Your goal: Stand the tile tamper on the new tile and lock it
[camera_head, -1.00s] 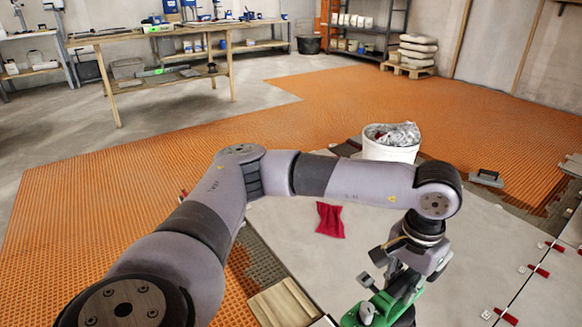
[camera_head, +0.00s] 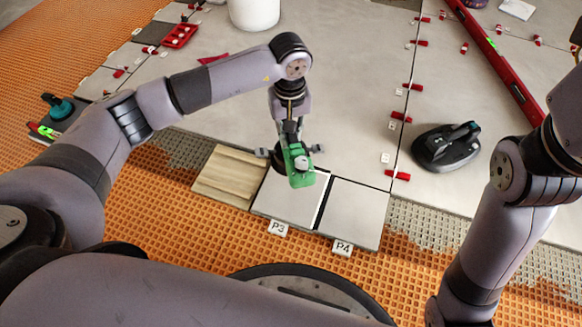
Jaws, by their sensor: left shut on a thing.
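The green tile tamper (camera_head: 300,168) is in my left gripper (camera_head: 290,143), which is shut on it; the fingers are mostly hidden by the tool. A round black base shows partly behind the green body. The tamper is over the upper part of the grey tile (camera_head: 290,203) by the P3 label. I cannot tell whether its base touches the tile.
A wood-look piece (camera_head: 228,177) lies left of the P3 tile. A black handled tool (camera_head: 445,148) rests on the large grey tiles at right. Red levelling clips (camera_head: 397,175) line the joint. A long red level (camera_head: 495,60) and a white bucket (camera_head: 254,12) lie farther back.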

